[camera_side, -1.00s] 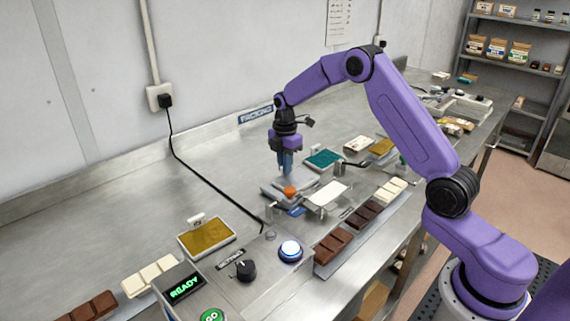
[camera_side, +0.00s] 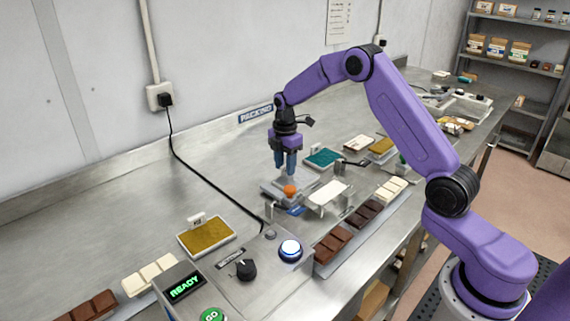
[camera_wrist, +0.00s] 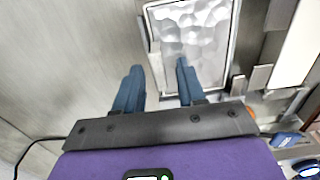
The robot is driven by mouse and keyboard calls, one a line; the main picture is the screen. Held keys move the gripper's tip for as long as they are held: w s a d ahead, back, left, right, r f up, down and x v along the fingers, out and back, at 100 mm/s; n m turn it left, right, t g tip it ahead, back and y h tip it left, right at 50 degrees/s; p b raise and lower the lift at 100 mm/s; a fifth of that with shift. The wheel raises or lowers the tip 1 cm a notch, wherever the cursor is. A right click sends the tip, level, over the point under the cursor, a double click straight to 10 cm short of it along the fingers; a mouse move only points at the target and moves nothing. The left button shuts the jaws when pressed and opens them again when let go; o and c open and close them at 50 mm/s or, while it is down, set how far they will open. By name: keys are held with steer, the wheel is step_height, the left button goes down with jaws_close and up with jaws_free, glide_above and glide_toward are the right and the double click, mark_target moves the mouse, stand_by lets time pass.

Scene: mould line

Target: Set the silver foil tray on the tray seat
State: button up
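The silver foil tray (camera_wrist: 205,35) shows crinkled and bright at the top of the wrist view. It appears to lie flat at the grey metal tray seat (camera_side: 268,189), beside an upright grey tab (camera_wrist: 155,62); I cannot tell whether it sits fully down. My gripper (camera_side: 285,171) points down over the seat in the side view. The right fingertip overlaps the tray's near part in that view. In the side view the tray is hard to make out behind the fingers.
An orange knob (camera_side: 289,190) stands just in front of the seat. A white plate (camera_side: 328,194) and chocolate bars (camera_side: 333,243) lie to the right. A control box with a blue-lit button (camera_side: 290,250) is in front.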

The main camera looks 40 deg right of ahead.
step_height(320, 180, up, 18)
steer(key=f, duration=0.1)
steer(key=s+a+m, duration=0.3)
steer(key=s+a, duration=1.3)
steer(key=s, duration=0.4)
steer(key=s+d+f+m, duration=0.1)
steer(key=s+d+f, duration=0.1)
steer(key=s, duration=0.9)
steer(key=s+d+f+m, duration=0.1)
steer(key=s+f, duration=0.3)
steer(key=s, duration=0.7)
steer(key=shift+d, duration=0.65)
